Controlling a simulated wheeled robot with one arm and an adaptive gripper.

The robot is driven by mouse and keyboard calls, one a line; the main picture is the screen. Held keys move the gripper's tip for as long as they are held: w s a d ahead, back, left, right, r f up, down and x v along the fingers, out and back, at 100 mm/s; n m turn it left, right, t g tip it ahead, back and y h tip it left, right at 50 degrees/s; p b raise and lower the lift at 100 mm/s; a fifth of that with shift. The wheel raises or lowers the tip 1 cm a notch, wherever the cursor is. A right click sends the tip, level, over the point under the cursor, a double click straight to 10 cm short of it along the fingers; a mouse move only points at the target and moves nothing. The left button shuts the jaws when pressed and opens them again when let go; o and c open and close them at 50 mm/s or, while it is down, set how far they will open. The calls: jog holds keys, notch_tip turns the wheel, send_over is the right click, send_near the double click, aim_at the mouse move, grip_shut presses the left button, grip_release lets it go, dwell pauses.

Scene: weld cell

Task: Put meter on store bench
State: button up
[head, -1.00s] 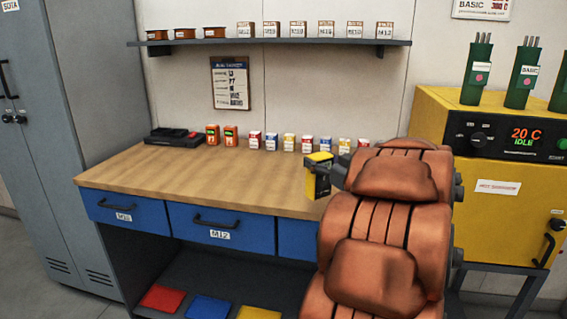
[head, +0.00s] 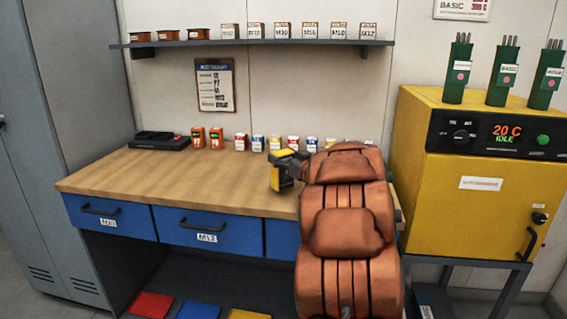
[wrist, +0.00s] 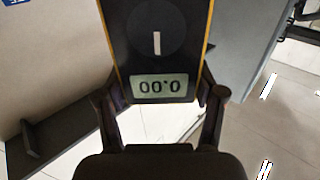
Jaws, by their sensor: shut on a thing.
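The meter (head: 281,174), yellow and black, shows in the head view in front of the wooden bench top (head: 150,172), left of my arm. In the wrist view the meter (wrist: 156,65) has a dark face, yellow edges, a dial and a display reading 0.00, upside down. My gripper (wrist: 160,92) is shut on it, with a finger at each side. In the head view my gripper (head: 298,160) is small and partly hidden by my arm. I cannot tell the meter's exact height over the bench.
A black tray (head: 159,141), two orange boxes (head: 207,138) and a row of small boxes (head: 258,143) line the bench's back. Its left and middle are clear. A shelf (head: 250,43) hangs above. A yellow oven (head: 470,200) stands right, a grey cabinet (head: 60,140) left.

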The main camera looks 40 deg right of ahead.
jog(key=shift+f, duration=0.65)
jog(key=shift+f, duration=0.2)
jog(key=o, duration=1.4)
jog(key=shift+s+r, duration=0.1)
jog(key=shift+r, duration=0.05)
jog(key=s+a, duration=0.2)
jog(key=s, duration=0.9)
jog(key=shift+s, duration=0.35)
jog(key=shift+w+a, duration=0.1)
